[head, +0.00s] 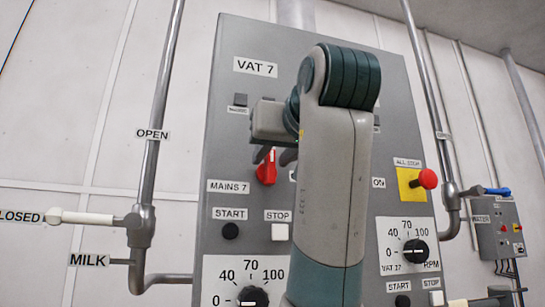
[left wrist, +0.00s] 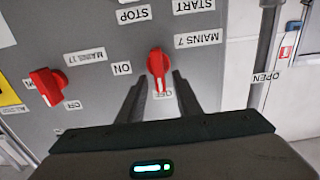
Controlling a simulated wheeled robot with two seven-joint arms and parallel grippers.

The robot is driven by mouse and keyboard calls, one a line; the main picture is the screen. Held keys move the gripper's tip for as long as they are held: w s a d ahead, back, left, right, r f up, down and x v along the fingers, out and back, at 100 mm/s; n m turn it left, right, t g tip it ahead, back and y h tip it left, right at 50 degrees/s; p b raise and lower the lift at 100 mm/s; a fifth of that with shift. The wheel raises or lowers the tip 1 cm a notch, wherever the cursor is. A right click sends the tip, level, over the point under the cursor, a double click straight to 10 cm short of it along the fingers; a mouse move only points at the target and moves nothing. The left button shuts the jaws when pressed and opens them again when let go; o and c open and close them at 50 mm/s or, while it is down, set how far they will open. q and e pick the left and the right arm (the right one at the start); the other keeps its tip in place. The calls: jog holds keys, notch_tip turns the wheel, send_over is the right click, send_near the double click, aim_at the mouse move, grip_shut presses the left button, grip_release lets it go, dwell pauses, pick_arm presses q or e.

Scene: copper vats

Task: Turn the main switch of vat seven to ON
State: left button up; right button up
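The red main switch of vat seven (head: 266,168) is on the grey panel beside the label MAINS 7 (head: 229,186). In the left wrist view, which is upside down, the red switch (left wrist: 158,62) points down at the partly hidden OFF label (left wrist: 163,94). The ON label (left wrist: 122,68) is to its left there. My left gripper (head: 276,157) is at the switch, its fingers (left wrist: 158,88) apart on either side of the switch's pointing end. I cannot tell whether they touch it. My left arm hides the middle of the panel. My right gripper is not in view.
A second red switch (left wrist: 47,86), labelled MAINS 17, is on the same panel. A black START button (head: 230,231) and a white STOP button (head: 279,232) sit below. A red stop button (head: 427,179) juts out at right. A pipe with a white handle (head: 85,218) stands left.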

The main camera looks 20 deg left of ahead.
pick_arm(q)
jog(key=shift+c, duration=0.7)
grip_shut()
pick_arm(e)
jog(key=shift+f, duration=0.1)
